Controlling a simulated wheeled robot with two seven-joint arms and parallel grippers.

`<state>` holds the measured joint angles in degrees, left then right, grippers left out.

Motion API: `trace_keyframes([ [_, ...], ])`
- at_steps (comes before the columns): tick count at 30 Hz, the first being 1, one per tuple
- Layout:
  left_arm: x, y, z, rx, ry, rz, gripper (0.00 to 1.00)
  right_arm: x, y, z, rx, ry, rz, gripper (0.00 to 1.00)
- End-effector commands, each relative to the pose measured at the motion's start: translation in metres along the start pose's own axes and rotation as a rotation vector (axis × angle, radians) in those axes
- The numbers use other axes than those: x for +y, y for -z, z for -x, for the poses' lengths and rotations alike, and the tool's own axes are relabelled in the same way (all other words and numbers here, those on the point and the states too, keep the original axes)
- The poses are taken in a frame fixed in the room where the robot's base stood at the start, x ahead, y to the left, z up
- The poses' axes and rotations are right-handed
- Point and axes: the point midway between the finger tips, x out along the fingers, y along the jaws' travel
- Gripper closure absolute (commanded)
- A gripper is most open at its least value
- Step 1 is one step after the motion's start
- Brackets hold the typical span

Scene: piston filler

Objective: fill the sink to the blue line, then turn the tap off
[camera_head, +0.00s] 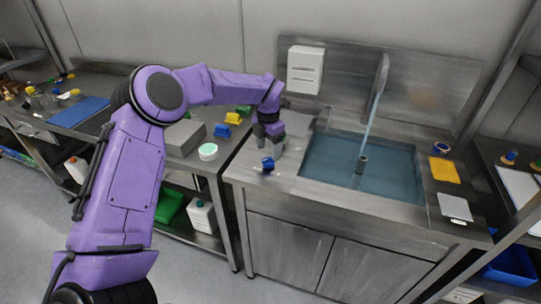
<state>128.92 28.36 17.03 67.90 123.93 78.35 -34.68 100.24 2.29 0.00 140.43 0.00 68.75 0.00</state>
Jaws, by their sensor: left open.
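The metal sink (409,198) is set in a steel counter and holds bluish water (330,163). The tap (383,72) stands at its back, and a pale stream of water (369,125) runs from it into the basin. A small dark cylinder shows where the stream meets the water. I cannot make out the blue line. A small blue knob-like part (268,163) is on the counter left of the basin; it may be the tap's control. My left gripper (271,151) is open, pointing down just above it; contact is unclear. My right gripper is not in view.
A yellow cloth (444,170), a blue ring (441,148) and a grey scale-like plate (455,207) lie right of the basin. A white box (305,69) is on the back wall. A left bench carries a white tub (208,152) and small coloured parts.

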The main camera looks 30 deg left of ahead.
Motion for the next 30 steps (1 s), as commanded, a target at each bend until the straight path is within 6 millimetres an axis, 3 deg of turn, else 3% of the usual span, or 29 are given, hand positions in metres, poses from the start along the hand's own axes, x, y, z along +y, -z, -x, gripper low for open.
trace_keyframes([
  [7,-0.001,-0.001,-0.039,0.003,-0.002,-0.003,0.31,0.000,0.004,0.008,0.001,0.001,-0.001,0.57],
  [16,-0.002,-0.002,-0.046,0.001,-0.002,-0.005,0.31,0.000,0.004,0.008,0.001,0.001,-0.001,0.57],
  [17,-0.002,-0.002,-0.046,0.001,-0.002,-0.005,0.35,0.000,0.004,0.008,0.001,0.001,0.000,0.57],
  [21,-0.002,-0.002,-0.046,0.001,-0.002,-0.005,0.80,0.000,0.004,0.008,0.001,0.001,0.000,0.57],
  [22,-0.002,-0.002,-0.046,0.001,-0.003,-0.005,0.88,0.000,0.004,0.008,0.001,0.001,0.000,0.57],
  [30,-0.002,-0.002,-0.046,0.001,-0.003,0.013,0.87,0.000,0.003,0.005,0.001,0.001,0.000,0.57],
])
